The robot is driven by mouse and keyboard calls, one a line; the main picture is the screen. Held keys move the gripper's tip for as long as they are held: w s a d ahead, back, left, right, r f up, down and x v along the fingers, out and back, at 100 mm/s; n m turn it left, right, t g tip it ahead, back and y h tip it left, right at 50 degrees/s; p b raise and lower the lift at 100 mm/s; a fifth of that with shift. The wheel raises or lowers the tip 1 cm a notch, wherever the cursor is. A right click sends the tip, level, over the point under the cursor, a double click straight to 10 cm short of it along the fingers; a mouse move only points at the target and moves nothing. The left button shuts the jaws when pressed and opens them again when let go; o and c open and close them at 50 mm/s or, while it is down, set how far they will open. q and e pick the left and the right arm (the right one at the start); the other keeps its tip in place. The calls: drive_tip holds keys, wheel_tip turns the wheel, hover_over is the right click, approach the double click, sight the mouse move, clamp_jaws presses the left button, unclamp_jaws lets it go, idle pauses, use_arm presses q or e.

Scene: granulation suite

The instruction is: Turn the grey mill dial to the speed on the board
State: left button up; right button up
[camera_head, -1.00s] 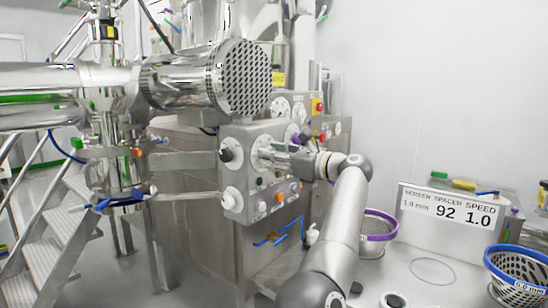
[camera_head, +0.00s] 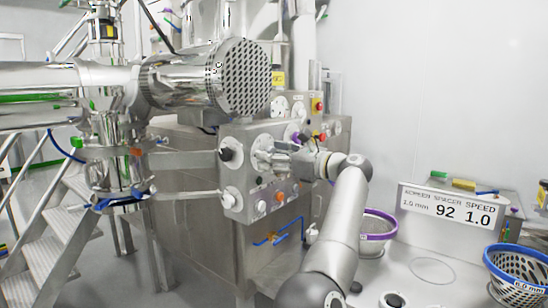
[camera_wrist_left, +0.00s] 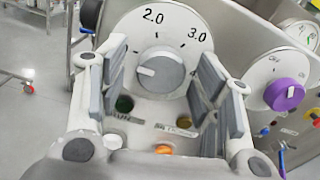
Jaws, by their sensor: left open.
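The grey mill dial (camera_wrist_left: 160,72) shows in the left wrist view on a round white plate marked 2.0 at the top and 3.0 at upper right. Its white pointer mark is on its left side, pointing left; the number there is hidden by a finger. My left gripper (camera_wrist_left: 161,62) is open, with one finger on each side of the dial and visible gaps to it. In the head view the left gripper (camera_head: 279,151) is at the control panel (camera_head: 236,182), covering much of the dial. My right gripper is not seen.
A purple knob (camera_wrist_left: 285,95) with an ON label sits right of the dial. Below the dial are a green button (camera_wrist_left: 124,103) and an orange button (camera_wrist_left: 163,149). A purple-rimmed basket (camera_head: 378,236) and a blue-rimmed basket (camera_head: 518,266) stand on the bench.

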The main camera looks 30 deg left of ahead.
use_arm(q)
drive_tip(key=d, duration=1.2)
drive_tip(key=shift+s, duration=0.45)
